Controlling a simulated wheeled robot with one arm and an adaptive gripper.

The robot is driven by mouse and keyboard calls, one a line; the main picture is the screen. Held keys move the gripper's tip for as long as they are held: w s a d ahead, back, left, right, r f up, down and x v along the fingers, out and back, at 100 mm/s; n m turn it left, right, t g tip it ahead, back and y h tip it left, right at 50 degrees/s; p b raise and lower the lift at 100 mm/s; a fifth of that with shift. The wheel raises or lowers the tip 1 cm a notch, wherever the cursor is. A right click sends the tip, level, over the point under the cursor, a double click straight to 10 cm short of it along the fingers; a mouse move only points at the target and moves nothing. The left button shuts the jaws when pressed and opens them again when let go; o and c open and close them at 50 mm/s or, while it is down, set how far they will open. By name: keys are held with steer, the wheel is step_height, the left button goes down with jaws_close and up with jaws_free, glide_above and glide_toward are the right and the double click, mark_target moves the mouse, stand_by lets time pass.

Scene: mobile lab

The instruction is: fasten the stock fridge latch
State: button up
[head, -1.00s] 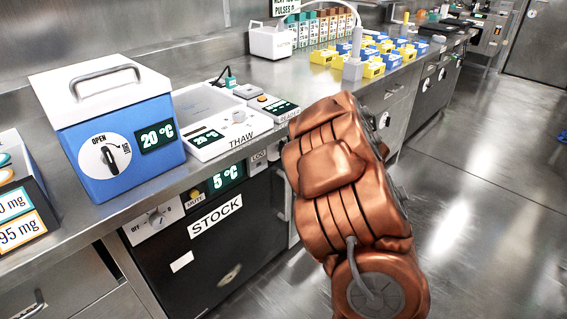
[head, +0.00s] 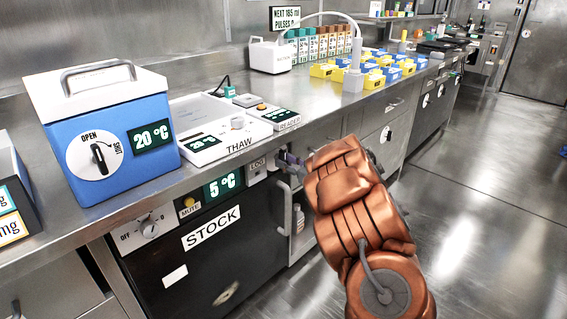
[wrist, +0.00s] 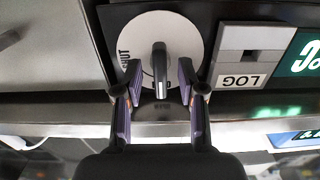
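The stock fridge (head: 215,250) is a black-fronted unit under the bench, labelled STOCK, with a 5 °C display. Its latch is a white round dial (wrist: 185,30) with a dark knob (wrist: 160,62), seen close in the wrist view. SHUT is printed at the dial's left edge; another word at its bottom is partly hidden. The knob points straight down in that view. My gripper (wrist: 160,78) is open, one finger on each side of the knob with gaps visible. In the head view my gripper (head: 289,161) is at the fridge's upper right corner, mostly covering the dial.
A grey LOG box (wrist: 250,50) sits right beside the dial in the wrist view. A vertical handle (head: 284,208) stands out at the fridge's right side. A blue 20 °C box (head: 120,165) and the THAW unit (head: 205,140) stand on the bench above.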

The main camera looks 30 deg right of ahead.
steer(key=shift+x, duration=0.9)
jaws_close()
